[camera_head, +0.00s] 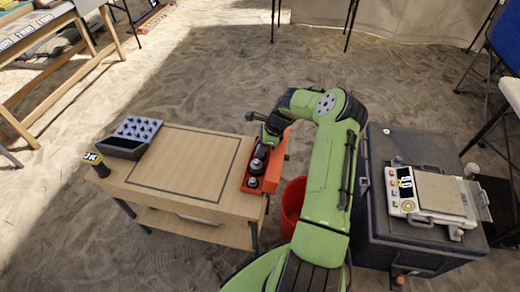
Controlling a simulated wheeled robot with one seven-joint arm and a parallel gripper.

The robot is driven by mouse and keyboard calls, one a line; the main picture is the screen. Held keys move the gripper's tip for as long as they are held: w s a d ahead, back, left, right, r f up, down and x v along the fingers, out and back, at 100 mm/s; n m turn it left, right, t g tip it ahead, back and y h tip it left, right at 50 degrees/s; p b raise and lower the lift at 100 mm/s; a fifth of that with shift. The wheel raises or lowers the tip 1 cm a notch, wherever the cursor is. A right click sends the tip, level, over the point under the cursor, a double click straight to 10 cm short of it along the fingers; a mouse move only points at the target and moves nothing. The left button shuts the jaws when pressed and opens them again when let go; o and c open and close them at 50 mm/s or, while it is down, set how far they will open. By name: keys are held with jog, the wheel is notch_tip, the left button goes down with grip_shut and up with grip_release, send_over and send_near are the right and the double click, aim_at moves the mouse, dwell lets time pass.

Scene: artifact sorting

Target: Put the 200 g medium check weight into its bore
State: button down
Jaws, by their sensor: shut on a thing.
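The orange-red weight block (275,176) lies along the right edge of the wooden table. Two knobbed metal weights show in its near half, one at the middle (256,167) and one at the near end (252,183). My gripper (264,147) points down over the block's far half. It is shut on a small dark thing, most likely the 200 g medium check weight, largely hidden by the fingers. I cannot tell whether that weight is inside a bore or just above one. The bores are too small or covered to make out.
The wooden table (150,172) has a clear outlined middle. A grey tray of several small pieces (136,132) and a dark cylinder with a yellow label (96,163) are at left. A red bucket (292,207) stands beside the table. A scale (437,192) sits on the grey case (375,215).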

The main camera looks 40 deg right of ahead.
jog(key=shift+s+f, duration=0.1)
jog(key=shift+f, duration=0.2)
jog(key=c, duration=0.8)
grip_release()
jog(key=shift+s+a+f, duration=0.1)
jog(key=shift+a+f, duration=0.1)
jog(key=w+p+v, duration=0.1)
jog(key=p+v, duration=0.3)
jog(key=v, duration=0.9)
jog(key=s+a+r+n+h, duration=0.2)
jog(key=s+a+r+n, duration=0.1)
jog(key=a+r+n, duration=0.5)
jog(key=s+a+r+n+h, duration=0.3)
jog(key=s+a+r+n, duration=0.15)
jog(key=a+r, duration=0.45)
jog(key=s+a+r+n+t, duration=0.1)
jog(key=s+a+r+n, duration=0.1)
jog(key=s, duration=0.4)
jog(key=s+a+r+n+t, duration=0.1)
jog(key=s+a+n, duration=0.3)
jog(key=s+n, duration=0.2)
jog(key=s+a+r+n+y, duration=0.1)
jog(key=s+a+r+n, duration=0.1)
jog(key=s+n, duration=0.3)
jog(key=shift+s+a+r+t, duration=0.35)
jog(key=shift+s+a+t, duration=0.05)
jog(key=shift+s+a, duration=0.1)
